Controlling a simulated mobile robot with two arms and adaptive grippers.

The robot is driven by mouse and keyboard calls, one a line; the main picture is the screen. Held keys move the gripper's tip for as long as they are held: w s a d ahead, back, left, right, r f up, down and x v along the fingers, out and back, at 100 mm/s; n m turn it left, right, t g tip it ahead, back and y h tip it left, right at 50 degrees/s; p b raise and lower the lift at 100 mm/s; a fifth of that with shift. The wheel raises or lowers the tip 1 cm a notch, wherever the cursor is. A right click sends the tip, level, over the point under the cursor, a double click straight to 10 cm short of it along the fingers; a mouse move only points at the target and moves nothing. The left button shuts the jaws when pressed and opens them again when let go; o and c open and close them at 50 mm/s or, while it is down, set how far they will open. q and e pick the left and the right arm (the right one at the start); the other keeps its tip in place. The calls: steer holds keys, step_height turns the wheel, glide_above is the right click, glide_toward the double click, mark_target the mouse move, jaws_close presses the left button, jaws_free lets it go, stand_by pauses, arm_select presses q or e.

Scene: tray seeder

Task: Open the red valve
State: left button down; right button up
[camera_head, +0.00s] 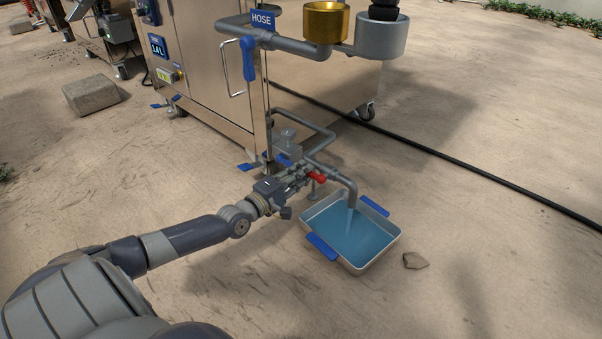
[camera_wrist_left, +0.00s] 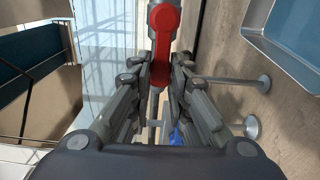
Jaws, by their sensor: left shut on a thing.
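The red valve (camera_head: 317,177) is on the grey pipe low beside the steel cabinet. In the head view only part of its red handle shows, next to the left gripper (camera_head: 300,176). In the left wrist view the red handle (camera_wrist_left: 163,45) runs down between the two fingers, and the left gripper (camera_wrist_left: 161,80) is shut on it. Water runs from the pipe's end (camera_head: 350,190) into a steel tray (camera_head: 358,268) with blue handles. My right gripper is not in view.
The steel cabinet (camera_head: 210,70) stands behind the valve. A pipe labelled HOSE (camera_head: 262,20) with a blue valve handle (camera_head: 248,60) is above. A black hose (camera_head: 450,155) crosses the ground. A stone block (camera_head: 92,95) lies left and a small rock (camera_head: 415,261) right of the tray.

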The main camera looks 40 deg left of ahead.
arm_select(q)
steer(key=shift+f, duration=0.15)
steer(key=c, duration=1.5)
jaws_free()
steer(key=shift+s, duration=0.1)
steer(key=shift+s+a, duration=0.15)
steer(key=shift+s, duration=1.85)
steer(key=shift+s+a, duration=0.2)
steer(key=shift+s, duration=1.75)
steer(key=shift+s+a, duration=0.15)
steer(key=shift+s, duration=1.85)
